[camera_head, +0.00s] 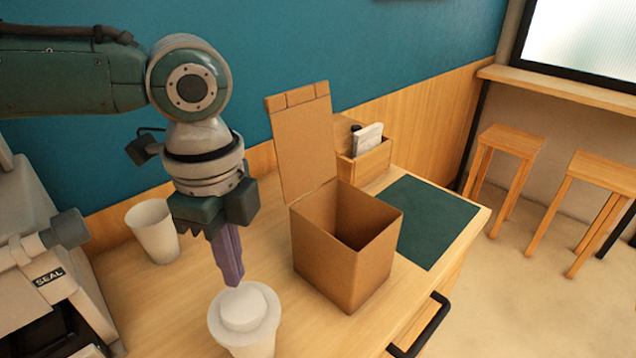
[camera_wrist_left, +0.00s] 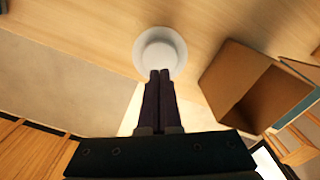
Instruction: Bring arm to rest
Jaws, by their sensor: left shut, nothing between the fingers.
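My left gripper (camera_head: 232,280) is shut and empty. In the head view it points down, with its fingertips just above or behind a white lidded cup (camera_head: 244,318) on the wooden counter. In the left wrist view the closed fingers (camera_wrist_left: 160,74) reach toward the cup's round white lid (camera_wrist_left: 160,52). I cannot tell from these views whether the fingertips touch the lid. My right gripper is not in view.
An open cardboard box (camera_head: 345,250) stands right of the cup. A white cup (camera_head: 154,231) stands at the back left. A sealing machine (camera_head: 50,275) is at the left. A dark green mat (camera_head: 430,220) and wooden holder (camera_head: 366,162) are at the right. Stools (camera_head: 510,143) stand beyond.

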